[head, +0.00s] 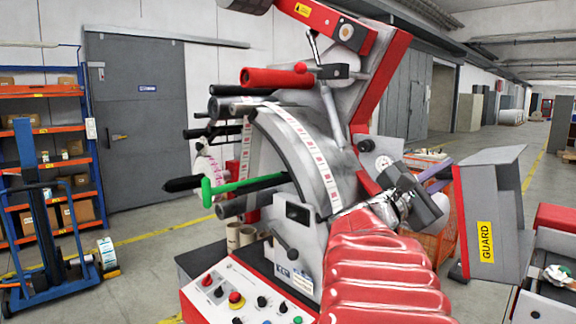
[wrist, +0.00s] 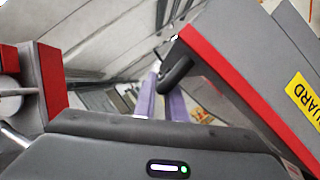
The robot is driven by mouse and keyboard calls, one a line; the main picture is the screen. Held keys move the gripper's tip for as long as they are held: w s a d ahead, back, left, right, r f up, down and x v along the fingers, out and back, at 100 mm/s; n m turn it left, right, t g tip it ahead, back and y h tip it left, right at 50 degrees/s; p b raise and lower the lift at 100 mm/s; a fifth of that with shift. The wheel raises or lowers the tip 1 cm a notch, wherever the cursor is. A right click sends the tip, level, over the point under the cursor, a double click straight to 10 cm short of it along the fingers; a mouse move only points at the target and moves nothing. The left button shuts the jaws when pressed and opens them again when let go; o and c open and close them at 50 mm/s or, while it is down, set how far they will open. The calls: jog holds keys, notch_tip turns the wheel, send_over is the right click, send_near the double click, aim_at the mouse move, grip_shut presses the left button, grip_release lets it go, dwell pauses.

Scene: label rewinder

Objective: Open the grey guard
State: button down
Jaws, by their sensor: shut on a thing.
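The grey guard (head: 508,198) stands at the right in the head view, with a red edge and a yellow GUARD label. It also shows at the right of the wrist view (wrist: 232,62), tilted in the picture. A black handle (wrist: 178,74) sits by its red edge. My gripper (wrist: 163,98) has purple fingers, shut on this handle. In the head view my gripper (head: 437,174) is partly hidden behind its own dark grey body, left of the guard. The handle cannot be made out there.
The rewinder's grey curved plate (head: 300,150) with a label strip stands left of my arm. A control panel (head: 250,294) with knobs is below it. A red-topped grey box (head: 556,250) stands at the right. Floor shows behind the guard.

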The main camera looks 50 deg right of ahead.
aim_at(466, 160)
jog(key=s+r+m, duration=0.1)
jog(key=s, duration=0.1)
jog(key=s+r+m+g+y, duration=0.1)
jog(key=s+r+m, duration=0.1)
jog(key=shift+a+r, duration=0.15)
jog(key=shift+a, duration=0.05)
jog(key=shift+w, duration=0.1)
jog(key=c, duration=2.1)
grip_release()
jog(key=shift+w+a, duration=0.1)
jog(key=shift+v, duration=3.65)
